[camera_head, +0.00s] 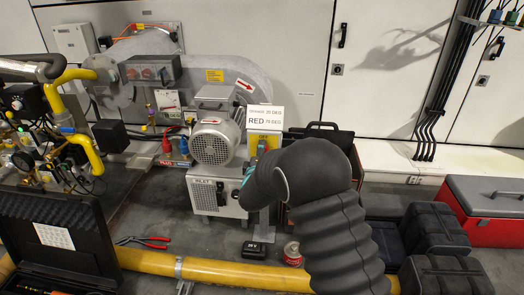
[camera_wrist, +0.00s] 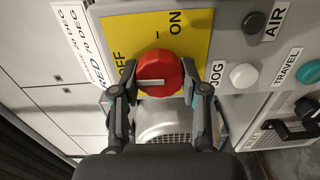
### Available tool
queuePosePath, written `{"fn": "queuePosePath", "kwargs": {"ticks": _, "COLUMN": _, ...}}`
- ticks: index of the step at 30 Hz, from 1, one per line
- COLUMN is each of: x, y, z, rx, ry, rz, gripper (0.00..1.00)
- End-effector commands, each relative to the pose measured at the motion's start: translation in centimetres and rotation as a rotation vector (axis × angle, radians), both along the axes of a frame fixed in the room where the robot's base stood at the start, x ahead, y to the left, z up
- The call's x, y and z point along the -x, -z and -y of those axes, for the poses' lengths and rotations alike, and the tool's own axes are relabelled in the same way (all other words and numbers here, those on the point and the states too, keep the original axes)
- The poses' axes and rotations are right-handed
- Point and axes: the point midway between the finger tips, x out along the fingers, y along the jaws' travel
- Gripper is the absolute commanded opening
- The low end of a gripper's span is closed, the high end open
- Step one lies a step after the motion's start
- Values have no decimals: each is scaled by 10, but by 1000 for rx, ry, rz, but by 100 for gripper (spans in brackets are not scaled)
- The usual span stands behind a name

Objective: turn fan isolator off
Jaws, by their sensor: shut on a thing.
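The fan isolator is a red rotary knob (camera_wrist: 160,70) on a yellow plate (camera_wrist: 155,32) marked OFF and ON in the wrist view. A white line on the knob lies level across the picture, with its left end toward the OFF side. My gripper (camera_wrist: 160,92) has one finger on each side of the knob and is shut on it. In the head view the yellow plate (camera_head: 265,141) shows under a white sign, and my arm hides the knob and most of my gripper.
Black, white and teal buttons (camera_wrist: 308,73) labelled AIR, JOG and TRAVEL sit close right of the plate. The grey motor (camera_head: 212,142) stands just left of the isolator in the head view. A soda can (camera_head: 292,254) and a yellow pipe (camera_head: 215,272) lie low in front.

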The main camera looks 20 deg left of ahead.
Motion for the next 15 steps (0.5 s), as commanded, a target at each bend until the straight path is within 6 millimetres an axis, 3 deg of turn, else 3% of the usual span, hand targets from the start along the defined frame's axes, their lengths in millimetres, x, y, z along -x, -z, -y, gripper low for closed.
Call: {"fn": "queuePosePath", "kwargs": {"ticks": 15, "x": 0, "y": -1, "z": -2, "rx": 50, "ry": -4, "rz": 15, "gripper": 9}}
